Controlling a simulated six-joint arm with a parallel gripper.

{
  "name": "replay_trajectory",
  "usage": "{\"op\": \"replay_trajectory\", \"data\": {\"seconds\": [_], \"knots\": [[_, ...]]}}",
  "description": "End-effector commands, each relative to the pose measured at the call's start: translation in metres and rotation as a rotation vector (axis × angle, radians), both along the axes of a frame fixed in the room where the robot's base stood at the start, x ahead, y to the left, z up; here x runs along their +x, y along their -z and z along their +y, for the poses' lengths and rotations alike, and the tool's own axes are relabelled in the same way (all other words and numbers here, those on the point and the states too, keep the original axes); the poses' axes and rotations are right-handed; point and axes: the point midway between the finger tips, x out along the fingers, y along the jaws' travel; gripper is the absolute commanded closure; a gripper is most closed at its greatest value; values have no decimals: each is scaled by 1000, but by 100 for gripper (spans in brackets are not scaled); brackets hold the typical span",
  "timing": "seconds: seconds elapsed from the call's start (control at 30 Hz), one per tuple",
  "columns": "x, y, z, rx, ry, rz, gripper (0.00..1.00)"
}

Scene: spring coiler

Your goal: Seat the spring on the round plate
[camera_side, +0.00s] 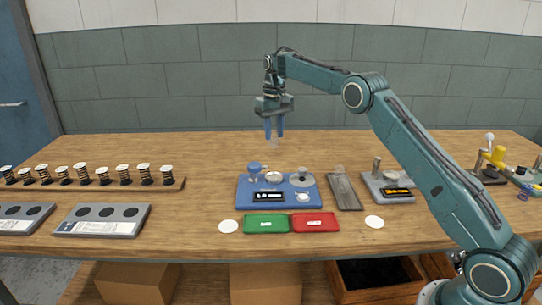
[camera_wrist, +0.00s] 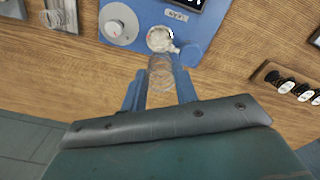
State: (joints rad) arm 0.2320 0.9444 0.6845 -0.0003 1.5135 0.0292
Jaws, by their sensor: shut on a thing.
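My gripper (camera_side: 274,136) hangs pointing down above the blue spring tester (camera_side: 268,203), well clear of it. In the wrist view, my gripper (camera_wrist: 161,76) has its blue fingers on either side of a pale, translucent coil spring (camera_wrist: 161,68). In the side view the spring (camera_side: 273,143) is only a faint shape below the fingertips. The small whitish round plate (camera_side: 274,176) is on top of the tester, below my gripper. In the wrist view the plate (camera_wrist: 159,39) lies just beyond the spring's end, and nothing is seen standing on it.
The tester has a blue post (camera_side: 254,168) left of the plate and a grey dial (camera_side: 302,180) to its right. Green (camera_side: 266,223) and red (camera_side: 315,222) trays sit in front. A wooden rack (camera_side: 95,185) of dark springs stands left. The table behind the tester is clear.

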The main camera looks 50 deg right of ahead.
Motion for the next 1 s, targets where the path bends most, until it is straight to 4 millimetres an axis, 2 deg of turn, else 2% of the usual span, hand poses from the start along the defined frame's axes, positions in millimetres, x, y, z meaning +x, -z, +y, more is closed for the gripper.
{"op": "replay_trajectory", "data": {"seconds": [0.5,1.0], "knots": [[0,46,-1,0,1,0,83],[0,56,0,0,1,0,83]]}}
